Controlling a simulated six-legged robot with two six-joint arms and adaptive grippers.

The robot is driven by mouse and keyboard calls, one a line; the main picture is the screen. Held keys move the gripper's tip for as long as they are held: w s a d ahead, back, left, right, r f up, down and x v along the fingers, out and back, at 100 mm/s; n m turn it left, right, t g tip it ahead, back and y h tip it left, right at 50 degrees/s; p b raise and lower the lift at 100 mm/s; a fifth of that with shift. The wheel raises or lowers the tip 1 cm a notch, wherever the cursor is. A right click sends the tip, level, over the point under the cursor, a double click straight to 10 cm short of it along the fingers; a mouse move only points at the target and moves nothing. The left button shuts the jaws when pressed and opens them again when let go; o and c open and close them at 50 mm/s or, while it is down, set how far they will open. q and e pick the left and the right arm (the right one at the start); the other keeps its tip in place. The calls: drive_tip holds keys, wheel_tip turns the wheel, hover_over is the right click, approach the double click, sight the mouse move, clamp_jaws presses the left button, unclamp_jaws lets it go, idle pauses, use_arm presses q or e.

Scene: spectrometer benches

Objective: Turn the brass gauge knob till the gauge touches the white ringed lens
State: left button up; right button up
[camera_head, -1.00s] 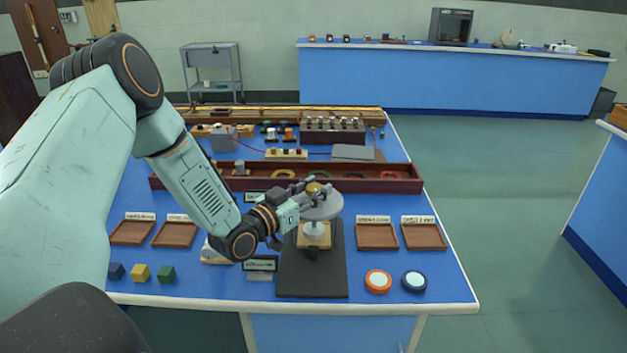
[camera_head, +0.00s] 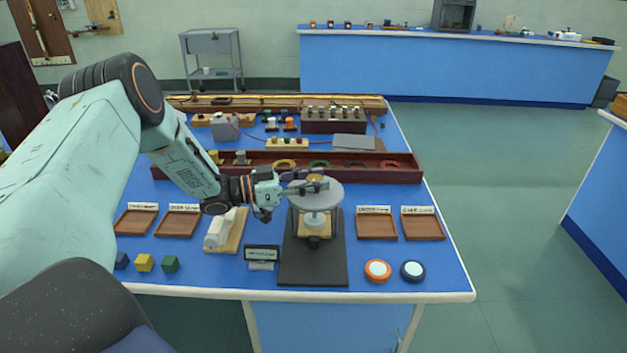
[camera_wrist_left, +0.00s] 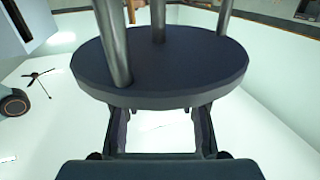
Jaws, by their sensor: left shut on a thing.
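The gauge is a pale grey disc (camera_head: 328,197) on thin legs, above a dark stand (camera_head: 313,268) near the table front. The brass knob (camera_head: 316,177) is on top of the disc. My left gripper (camera_head: 312,183) reaches in from the left, shut on the knob. A white round piece, apparently the white ringed lens (camera_head: 314,221), is below the disc; whether the gauge touches it I cannot tell. In the left wrist view the disc (camera_wrist_left: 160,75) and its legs fill the middle, between my fingers (camera_wrist_left: 160,130) and the top edge; the knob is hidden. My right gripper is not in view.
An orange-ringed lens (camera_head: 378,270) and a dark-ringed lens (camera_head: 413,270) lie right of the stand. Wooden trays (camera_head: 376,227) flank it. A long dark red rack (camera_head: 390,170) lies behind.

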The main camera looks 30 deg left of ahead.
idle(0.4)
use_arm(q)
drive_tip(key=o, duration=1.2)
drive_tip(key=v, duration=0.7)
drive_tip(key=shift+a, duration=0.15)
drive_tip(key=shift+s, duration=0.15)
